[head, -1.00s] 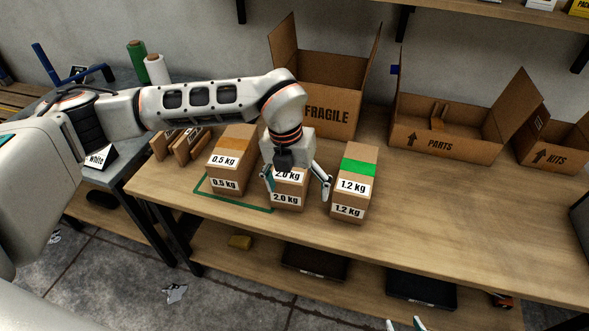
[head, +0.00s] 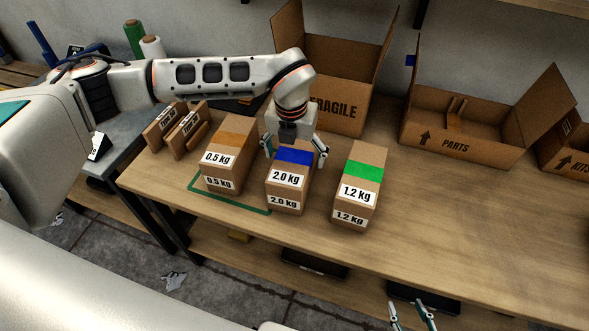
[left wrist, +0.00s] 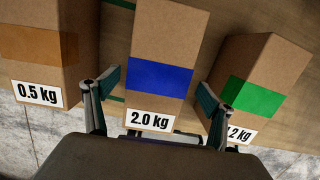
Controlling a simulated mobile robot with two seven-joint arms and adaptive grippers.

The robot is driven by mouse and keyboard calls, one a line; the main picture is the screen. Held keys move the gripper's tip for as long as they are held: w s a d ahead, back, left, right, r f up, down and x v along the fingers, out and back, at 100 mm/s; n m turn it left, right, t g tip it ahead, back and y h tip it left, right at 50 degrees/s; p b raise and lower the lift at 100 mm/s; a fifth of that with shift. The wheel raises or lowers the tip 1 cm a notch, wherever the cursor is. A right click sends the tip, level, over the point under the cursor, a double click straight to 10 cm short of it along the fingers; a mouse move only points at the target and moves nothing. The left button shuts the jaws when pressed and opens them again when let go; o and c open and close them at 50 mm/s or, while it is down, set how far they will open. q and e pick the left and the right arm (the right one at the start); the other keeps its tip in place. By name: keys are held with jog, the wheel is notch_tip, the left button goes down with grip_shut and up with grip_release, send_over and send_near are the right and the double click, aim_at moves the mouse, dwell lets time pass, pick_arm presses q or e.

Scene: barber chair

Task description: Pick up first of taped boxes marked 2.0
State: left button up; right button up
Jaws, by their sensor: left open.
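The taped box marked 2.0 kg (head: 288,182), brown with a blue tape band, stands on the workbench between two other boxes. In the left wrist view the box (left wrist: 158,78) lies between my two fingers. My left gripper (head: 295,154) is open and empty, pointing down at the box's far end, one finger to each side. I cannot tell whether the fingers touch it. My right gripper (head: 411,316) shows only by its fingertips at the bottom edge, spread apart and empty, away from the boxes.
A 0.5 kg box (head: 228,150) with orange tape stands left, a 1.2 kg box (head: 360,192) with green tape right; gaps are narrow. Behind are a FRAGILE carton (head: 335,70) and a PARTS carton (head: 455,146). A green outline (head: 232,202) marks the bench.

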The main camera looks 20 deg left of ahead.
pick_arm(q)
jog(key=f, duration=0.4)
jog(key=shift+w+a, duration=0.1)
jog(key=shift+w, duration=0.2)
jog(key=c, duration=1.9)
jog(key=shift+w+r, duration=0.2)
jog(key=shift+c, duration=1.3)
